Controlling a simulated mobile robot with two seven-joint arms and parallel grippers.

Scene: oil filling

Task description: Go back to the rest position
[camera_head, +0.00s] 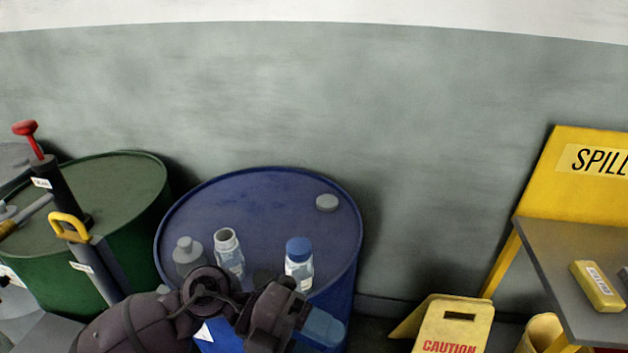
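My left arm comes in from the lower left, in front of the blue drum (262,187). Its gripper (318,327) is at the drum's near right edge, below the blue-capped bottle. A pale blue part shows at its end; I cannot tell whether the fingers are open or shut, or whether they hold anything. My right gripper is out of view. On the drum top stand an open clear bottle (228,252), a clear bottle with a blue cap (299,263) and a grey bottle-like container (187,256). A small grey cap (327,202) lies near the drum's back right edge.
A green drum (125,185) stands at left, with a red-handled pump (48,168) and a yellow-handled tool (72,232) in front. At right are a yellow caution sign (455,322) and a yellow-framed spill station (590,165) with a grey shelf (548,246). A grey wall stands behind.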

